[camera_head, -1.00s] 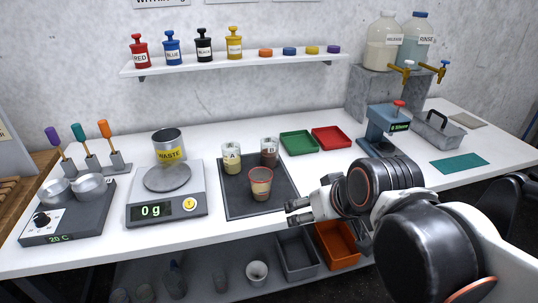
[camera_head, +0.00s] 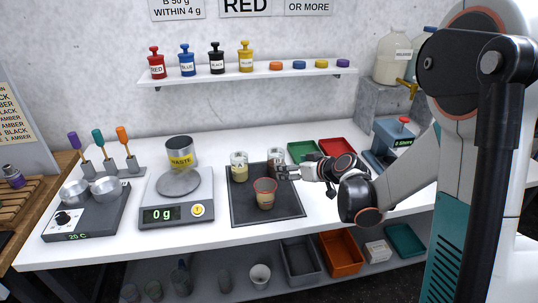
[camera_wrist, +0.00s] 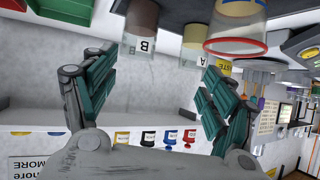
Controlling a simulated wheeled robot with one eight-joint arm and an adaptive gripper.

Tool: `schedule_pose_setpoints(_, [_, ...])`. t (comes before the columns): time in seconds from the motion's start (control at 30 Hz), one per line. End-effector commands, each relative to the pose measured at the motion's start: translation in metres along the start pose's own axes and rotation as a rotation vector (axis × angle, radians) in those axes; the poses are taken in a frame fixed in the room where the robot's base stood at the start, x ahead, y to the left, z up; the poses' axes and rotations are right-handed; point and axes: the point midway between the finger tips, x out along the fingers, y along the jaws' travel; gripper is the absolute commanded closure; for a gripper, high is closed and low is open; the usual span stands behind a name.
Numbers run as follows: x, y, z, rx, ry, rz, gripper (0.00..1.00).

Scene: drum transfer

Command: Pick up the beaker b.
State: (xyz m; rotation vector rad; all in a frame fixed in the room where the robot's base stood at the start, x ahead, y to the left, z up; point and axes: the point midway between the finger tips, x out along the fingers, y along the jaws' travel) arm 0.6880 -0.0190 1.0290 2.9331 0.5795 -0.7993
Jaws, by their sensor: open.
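Beaker b (camera_head: 275,155) stands upright on the dark mat, at its back right, partly hidden by my gripper in the head view. In the wrist view, beaker b (camera_wrist: 141,30) appears upside down with brown contents and a "B" label. My gripper (camera_head: 281,172) is at its right front side in the head view. In the wrist view my gripper (camera_wrist: 160,62) is open, its green-padded fingers spread wide and empty. Beaker b lies ahead between the finger lines, nearer the left finger. Whether a finger touches it I cannot tell.
Beaker A (camera_head: 239,167) stands left of beaker b. A red-rimmed cup (camera_head: 265,194) stands close in front on the mat (camera_head: 246,212). A scale (camera_head: 176,213) and waste cup (camera_head: 180,152) are left. Green (camera_head: 303,148) and red (camera_head: 337,147) trays lie behind.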

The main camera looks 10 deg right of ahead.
Motion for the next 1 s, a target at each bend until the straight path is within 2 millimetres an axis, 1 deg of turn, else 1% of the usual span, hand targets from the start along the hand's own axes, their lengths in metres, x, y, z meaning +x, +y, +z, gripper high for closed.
schedule_pose_setpoints(0.03, [0.009,0.01,0.002,-0.006,0.021,0.002,0.22])
schedule_pose_setpoints(0.1, [0.019,0.019,0.008,-0.018,0.049,0.002,0.22])
schedule_pose_setpoints(0.2, [0.031,0.03,0.015,-0.033,0.083,0.003,0.22])
schedule_pose_setpoints(0.33, [0.04,0.039,0.024,-0.047,0.113,0.007,0.22])
schedule_pose_setpoints(0.47, [0.046,0.043,0.028,-0.054,0.127,0.009,0.22])
schedule_pose_setpoints(0.57, [0.057,0.043,0.028,-0.056,0.129,0.008,0.22])
schedule_pose_setpoints(0.8, [0.102,0.042,0.023,-0.056,0.129,0.006,0.22])
schedule_pose_setpoints(0.9, [0.117,0.043,0.021,-0.055,0.129,0.007,0.22])
schedule_pose_setpoints(1.0, [0.126,0.043,0.019,-0.055,0.129,0.008,0.22])
